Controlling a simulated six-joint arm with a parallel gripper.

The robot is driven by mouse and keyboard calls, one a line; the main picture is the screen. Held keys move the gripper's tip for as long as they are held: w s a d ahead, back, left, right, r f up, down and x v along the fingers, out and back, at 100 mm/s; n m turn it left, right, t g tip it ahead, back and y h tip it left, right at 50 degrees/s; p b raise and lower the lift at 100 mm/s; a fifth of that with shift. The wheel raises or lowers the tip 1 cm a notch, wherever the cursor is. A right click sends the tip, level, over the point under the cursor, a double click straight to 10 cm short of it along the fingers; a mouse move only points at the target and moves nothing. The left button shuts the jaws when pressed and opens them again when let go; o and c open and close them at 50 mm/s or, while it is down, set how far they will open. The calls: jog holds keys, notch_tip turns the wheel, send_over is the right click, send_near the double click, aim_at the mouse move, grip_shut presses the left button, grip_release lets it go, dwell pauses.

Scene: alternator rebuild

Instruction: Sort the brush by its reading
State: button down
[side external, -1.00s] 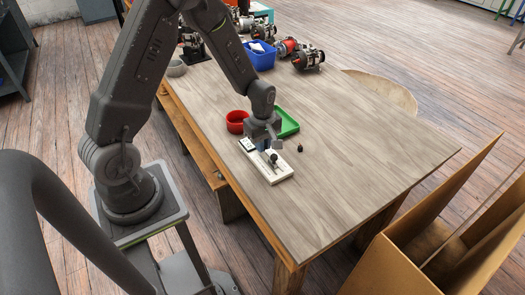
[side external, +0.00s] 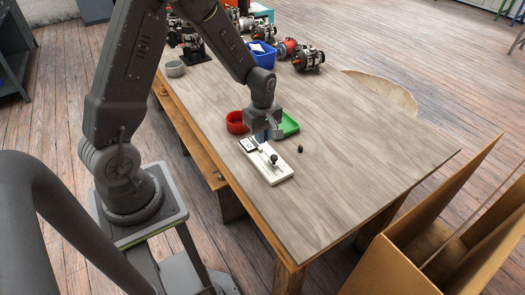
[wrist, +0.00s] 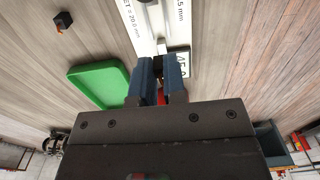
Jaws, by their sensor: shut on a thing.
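My gripper (side external: 267,136) is above the white measuring gauge (side external: 280,175) on the bench. In the wrist view its two blue fingers (wrist: 161,72) are close together with a narrow gap, shut on the brush, which is mostly hidden. The gauge (wrist: 142,28) carries printed millimetre text, and its display (wrist: 179,64) is partly covered by a finger, so I cannot read it fully. A green tray (side external: 290,126) lies just behind the gripper, and it shows left of the fingers in the wrist view (wrist: 88,74).
A small dark piece with an orange-brown mark (side external: 300,149) stands on the bench right of the gauge. The bench's right half is clear. A cardboard box (side external: 400,262) stands off the bench.

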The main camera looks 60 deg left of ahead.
send_near(239, 119)
jog(key=s+d+r, duration=0.2)
jog(key=d, duration=0.2)
jog(key=shift+f, duration=2.55)
jog(key=shift+f, duration=0.45)
jog(key=shift+f, duration=0.3)
jog(key=shift+f, duration=0.35)
jog(key=shift+f, duration=0.35)
jog(key=shift+f, duration=0.35)
